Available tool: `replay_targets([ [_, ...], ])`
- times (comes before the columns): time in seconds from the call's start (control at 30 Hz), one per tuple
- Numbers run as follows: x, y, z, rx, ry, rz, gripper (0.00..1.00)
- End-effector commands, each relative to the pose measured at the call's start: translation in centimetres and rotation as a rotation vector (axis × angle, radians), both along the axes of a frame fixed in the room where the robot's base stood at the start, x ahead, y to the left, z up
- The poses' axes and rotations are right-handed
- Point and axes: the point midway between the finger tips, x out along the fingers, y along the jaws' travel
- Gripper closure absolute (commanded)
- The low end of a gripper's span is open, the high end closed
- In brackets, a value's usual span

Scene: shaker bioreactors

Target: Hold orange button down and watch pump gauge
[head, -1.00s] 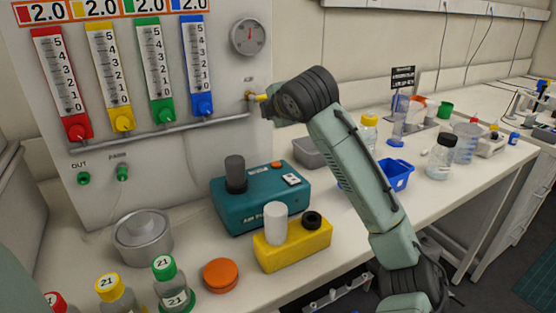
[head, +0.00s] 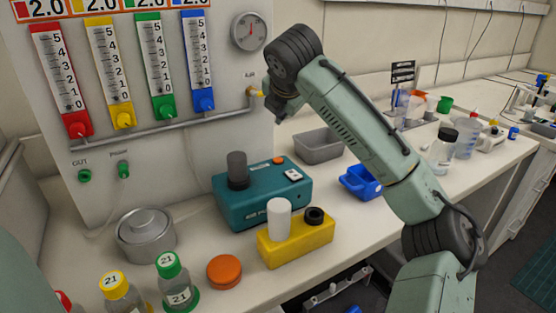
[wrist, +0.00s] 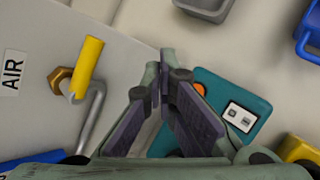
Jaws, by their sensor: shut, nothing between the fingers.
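The teal air pump box (head: 258,203) stands on the bench below the panel, with an orange button (head: 279,160) on its top back corner. The button also shows in the wrist view (wrist: 199,88), beside my right finger. The round gauge (head: 249,31) is high on the panel; its needle is too small to read. My gripper (wrist: 161,72) is shut and empty, its fingertips left of the button in the wrist view and apart from it. In the head view my gripper (head: 279,112) points down above and behind the pump, beside the yellow valve handle (wrist: 87,65).
A white switch (head: 293,174) and a dark cylinder (head: 237,170) are on the pump. A yellow block (head: 295,242) stands in front. A grey tray (head: 318,146) and a blue bin (head: 361,182) are to the right. Pipework (head: 190,127) runs along the panel.

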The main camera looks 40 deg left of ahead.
Motion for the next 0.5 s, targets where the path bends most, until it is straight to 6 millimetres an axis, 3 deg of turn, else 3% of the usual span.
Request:
replay_targets([
  [0.27,0.0,0.0,-2.9,-0.002,0.001,0.001,1.0],
  [0.5,0.0,0.0,-6.7,0.001,0.0,-0.001,1.0],
])
